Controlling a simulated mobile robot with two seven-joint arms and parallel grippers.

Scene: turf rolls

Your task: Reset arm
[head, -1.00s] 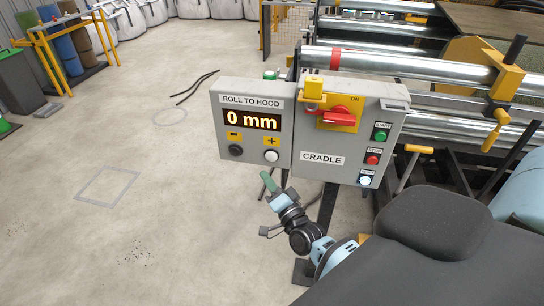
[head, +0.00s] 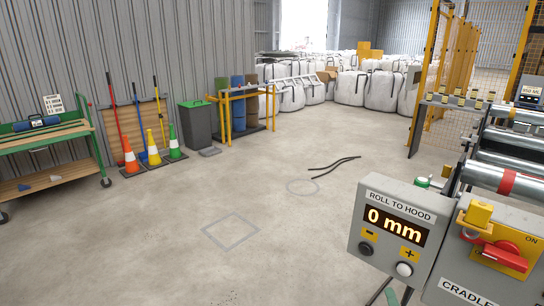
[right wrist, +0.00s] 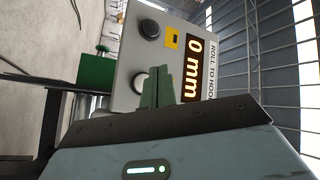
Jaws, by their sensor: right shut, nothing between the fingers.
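The grey control box (head: 352,228) stands at the lower right of the head view, its display (head: 393,222) reading 0 mm. Below the display are a black minus knob (head: 366,249) and a white plus button (head: 404,269). The red switch (head: 503,256) is to the right, above the partly cut-off CRADLE label. My right gripper (head: 390,297) shows only as a green tip at the bottom edge, below the box. In the right wrist view its green fingers (right wrist: 157,88) are together and empty, in front of the box face near the white button (right wrist: 138,82). My left gripper is not in view.
Metal rollers (head: 485,174) and a yellow-framed fence (head: 430,95) stand at the right. White bulk bags (head: 350,88) are at the back. A green bench (head: 45,140), cones (head: 152,145) and a bin (head: 197,124) line the left wall. The middle floor is open, with black cables (head: 335,163) on it.

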